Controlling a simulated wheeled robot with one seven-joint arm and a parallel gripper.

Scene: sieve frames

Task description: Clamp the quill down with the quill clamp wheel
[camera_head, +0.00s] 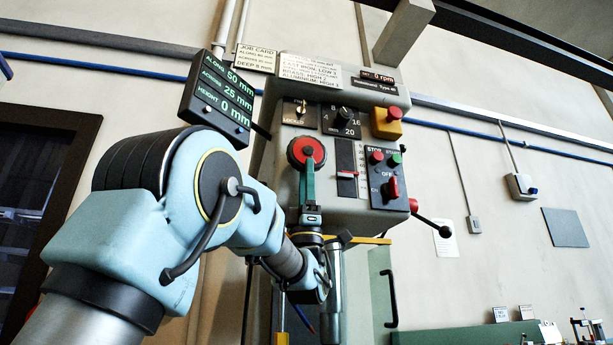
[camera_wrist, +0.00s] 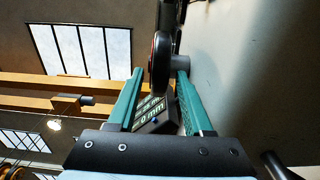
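A round black wheel with a red face (camera_head: 301,146) sits on the front of the grey machine head; it looks like the quill clamp wheel, though no label on it can be read. My gripper (camera_head: 308,170) reaches up to it from below, with one green finger in front of its face. In the wrist view the wheel (camera_wrist: 159,62) is edge-on between the two green fingertips of my gripper (camera_wrist: 160,74). The fingers are well apart, one on each side, and firm contact does not show. A grey vertical cylinder, perhaps the quill (camera_head: 335,270), hangs below the head.
A readout box (camera_head: 218,97) showing 50, 25 and 0 mm is left of the head. To the right are a switch panel (camera_head: 386,175), a yellow box with a red button (camera_head: 386,122) and a black-knobbed lever (camera_head: 444,231). The rpm display (camera_head: 377,76) reads 0.

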